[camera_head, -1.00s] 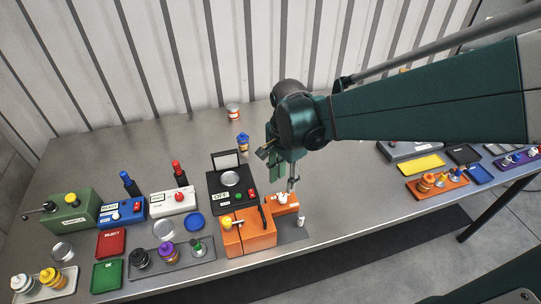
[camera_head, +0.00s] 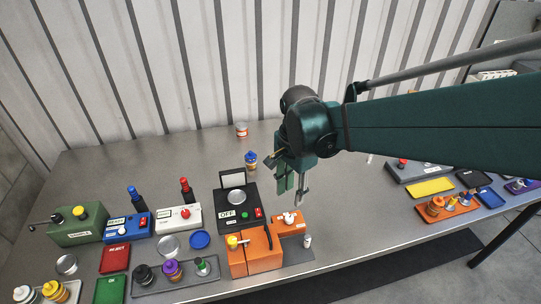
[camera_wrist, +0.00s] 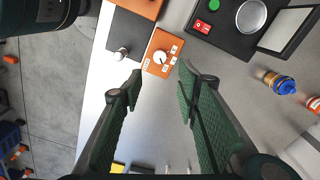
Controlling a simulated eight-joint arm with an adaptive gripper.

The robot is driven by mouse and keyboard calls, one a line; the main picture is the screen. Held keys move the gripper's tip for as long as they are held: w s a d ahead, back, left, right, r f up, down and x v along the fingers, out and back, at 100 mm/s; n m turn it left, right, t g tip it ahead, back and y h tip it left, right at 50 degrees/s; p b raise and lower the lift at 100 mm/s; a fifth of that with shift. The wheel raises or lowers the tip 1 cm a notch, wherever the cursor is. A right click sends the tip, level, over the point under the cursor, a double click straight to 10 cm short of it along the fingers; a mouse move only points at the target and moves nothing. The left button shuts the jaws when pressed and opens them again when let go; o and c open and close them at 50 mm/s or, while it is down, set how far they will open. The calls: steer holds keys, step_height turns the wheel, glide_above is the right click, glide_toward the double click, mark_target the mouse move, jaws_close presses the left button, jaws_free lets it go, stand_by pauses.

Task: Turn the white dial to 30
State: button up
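The white dial (camera_head: 288,217) sits on a small orange box (camera_head: 294,228) near the front edge of the table. In the wrist view the dial (camera_wrist: 160,57) shows on the orange box's face (camera_wrist: 152,68) with small white labels around it, too small to read. My gripper (camera_head: 293,190) hangs just above and behind the dial, pointing down. In the wrist view my gripper (camera_wrist: 160,72) is open and empty, with the dial between and beyond its fingertips. The fingers appear apart from the dial.
A small white-capped cylinder (camera_head: 308,241) stands close on the right.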

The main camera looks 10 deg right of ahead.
steer(key=n+p, duration=0.9)
steer(key=n, duration=0.8)
glide_above(289, 218)
step_height(289, 218, down, 4)
steer(key=shift+f, duration=0.1)
steer(key=shift+f+b, duration=0.2)
steer(key=shift+b, duration=0.1)
steer(key=shift+f, duration=3.7)
steer(key=c, duration=0.9)
